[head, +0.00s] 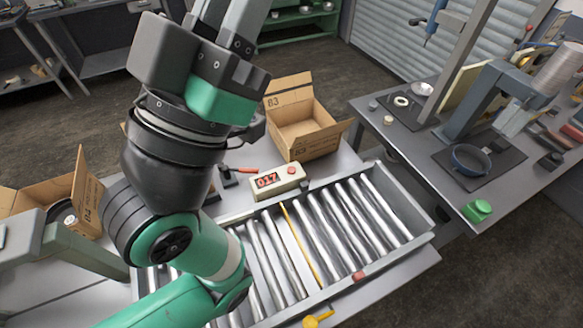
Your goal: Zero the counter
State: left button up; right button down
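The counter (279,181) is a small beige box on the grey bench behind the roller conveyor. Its red display reads 017. A red button (291,170) sits on its top at the right, and nothing touches it. My large green and dark grey arm (215,258) fills the left middle of the head view, rising from the bottom left, with its upper parts to the left of the counter. I cannot make out fingertips on it, so its gripper's state is unclear. My other gripper does not show.
The roller conveyor (425,240) lies in front of the counter, with a yellow bar across it. An open carton marked B3 (290,99) stands behind the counter; another marked B4 (88,197) is at left. A dark blue pan (471,160) sits on the right bench near a green block (477,210).

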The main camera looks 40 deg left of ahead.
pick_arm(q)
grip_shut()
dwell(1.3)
